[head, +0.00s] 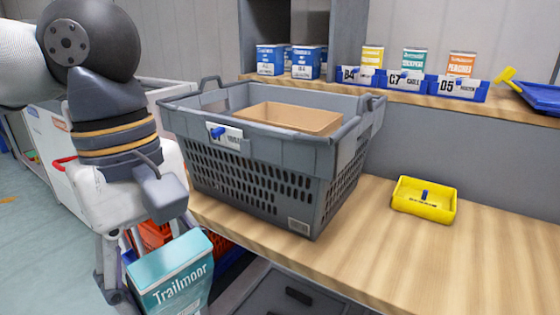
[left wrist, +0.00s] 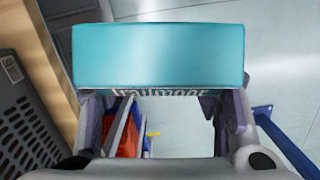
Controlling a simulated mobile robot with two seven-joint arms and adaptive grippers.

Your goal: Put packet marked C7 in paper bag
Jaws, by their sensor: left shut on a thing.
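My left gripper (head: 150,245) is shut on a teal and white packet (head: 172,270) printed "Trailmoor". It holds the packet in front of the bench edge, left of and below the grey crate. The packet's teal end (left wrist: 160,55) fills the top of the left wrist view, between the fingers (left wrist: 165,115). No C7 mark is readable on it. A brown, open-topped container (head: 290,118), perhaps the paper bag, sits inside the grey crate (head: 265,190); its inside is mostly hidden. A teal packet (head: 413,61) stands behind the shelf label C7 (head: 405,82). My right gripper is out of view.
The crate's high walls and raised handle (head: 212,85) surround the brown container. A yellow tray (head: 424,200) lies on the wooden bench (head: 480,250), which is otherwise clear at right. Yellow, orange and blue packets stand on the shelf. Red bins (head: 155,236) are below the bench.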

